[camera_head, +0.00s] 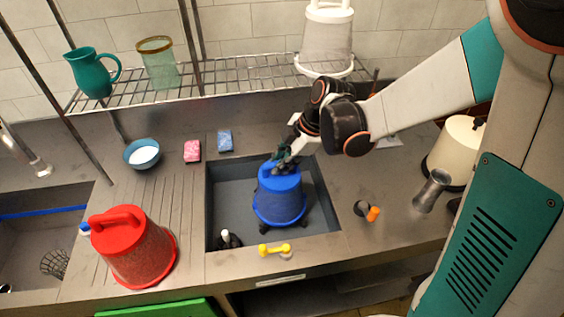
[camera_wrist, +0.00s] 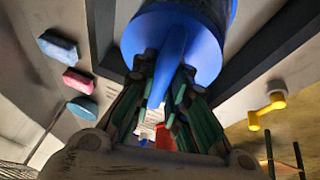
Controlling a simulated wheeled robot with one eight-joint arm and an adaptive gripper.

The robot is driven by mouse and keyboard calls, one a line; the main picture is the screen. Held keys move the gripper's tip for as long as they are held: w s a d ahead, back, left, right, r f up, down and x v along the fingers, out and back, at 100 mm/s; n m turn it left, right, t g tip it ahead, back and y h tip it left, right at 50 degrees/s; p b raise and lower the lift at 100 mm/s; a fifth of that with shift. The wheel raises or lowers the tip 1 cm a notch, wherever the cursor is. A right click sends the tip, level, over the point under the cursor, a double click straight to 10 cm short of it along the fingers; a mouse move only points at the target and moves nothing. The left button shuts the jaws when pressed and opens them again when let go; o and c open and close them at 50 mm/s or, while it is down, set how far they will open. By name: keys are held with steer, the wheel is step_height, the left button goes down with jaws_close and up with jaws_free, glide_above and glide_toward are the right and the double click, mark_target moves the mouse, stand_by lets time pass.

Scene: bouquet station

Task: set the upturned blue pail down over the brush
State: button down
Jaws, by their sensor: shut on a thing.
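The upturned blue pail (camera_head: 279,196) is in or just above the grey basin (camera_head: 222,195), upright with its rim down. My gripper (camera_head: 283,163) is shut on the handle at its top; the wrist view shows my fingers (camera_wrist: 163,95) on both sides of the handle of the pail (camera_wrist: 205,55). I cannot tell whether the rim touches the basin floor. Small dark pieces show at the rim's lower edge. A small dark thing with a white knob (camera_head: 229,239), possibly the brush, lies in the basin's front left corner, apart from the pail. What is under the pail is hidden.
A red pail (camera_head: 133,250) stands left of the basin. A yellow dumbbell-shaped thing (camera_head: 274,250) lies at its front edge. Pink (camera_head: 192,151) and blue (camera_head: 225,141) sponges and a bowl (camera_head: 142,154) are behind left. A metal vase (camera_head: 432,191) stands right. A wire rack (camera_head: 215,84) spans the back.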

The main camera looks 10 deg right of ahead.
steer(key=shift+f+b, duration=0.8)
steer(key=shift+f, duration=0.25)
steer(key=c, duration=1.5)
jaws_free()
steer(key=shift+r, duration=0.1)
steer(key=v, duration=1.2)
steer(key=shift+s, duration=0.1)
steer(key=s+d+r+m+t+h, duration=0.1)
steer(key=s+m, duration=0.3)
steer(key=m, duration=0.2)
steer(key=s+d+m+t+h, duration=0.2)
steer(key=s+m, duration=0.3)
steer(key=m, duration=0.2)
steer(key=s+d+r+m+t+h, duration=0.1)
steer(key=s+d+m+t, duration=0.1)
steer(key=s+m, duration=0.3)
steer(key=shift+s+d+r+m+h, duration=0.15)
steer(key=shift+d+r+m+h, duration=0.15)
steer(key=shift+m, duration=0.4)
